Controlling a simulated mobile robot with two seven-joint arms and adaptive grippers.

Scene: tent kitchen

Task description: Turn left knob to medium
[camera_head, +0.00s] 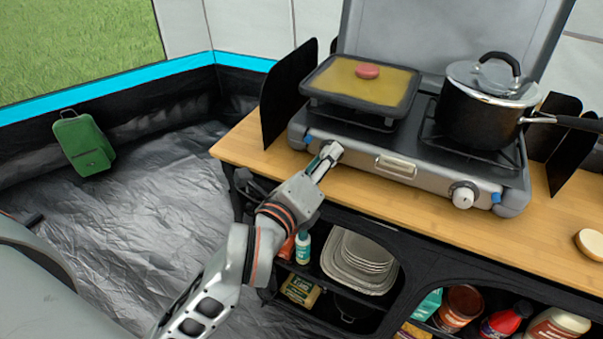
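The two-burner camping stove (395,166) stands on the wooden counter with its lid up. Its right knob (464,195) is white and in plain view. The left knob (333,150) is at the stove's front left, mostly hidden by my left gripper (325,161). The fingertips are at the knob, and their grip on it is too small to make out. The knob's setting cannot be read. My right gripper is not in view.
A griddle pan (325,88) holding a pink round piece (367,71) sits on the left burner. A lidded black pot (480,118) sits on the right burner, its handle pointing right. Black wind panels (287,100) flank the stove. Shelves below hold plates (362,255) and bottles.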

